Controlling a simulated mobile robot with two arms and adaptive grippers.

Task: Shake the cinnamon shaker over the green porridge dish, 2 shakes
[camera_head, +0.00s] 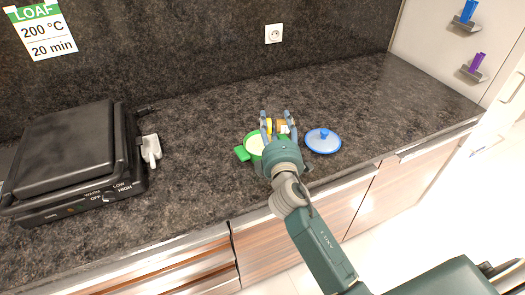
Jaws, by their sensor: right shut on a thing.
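The green porridge dish (243,154) stands on the dark counter, with pale contents showing; my gripper hides its right side. My right gripper (277,116) is over the dish's right part, fingers pointing to the back wall. It is shut on a small orange-brown thing with a white part, which looks like the cinnamon shaker (282,125). A yellow patch shows beside it between the fingers; I cannot tell if it belongs to the shaker. The shaker's tilt and its exact height above the dish are unclear. My left gripper is not in view.
The counter behind and to the right is clear. Its front edge runs below the dish.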

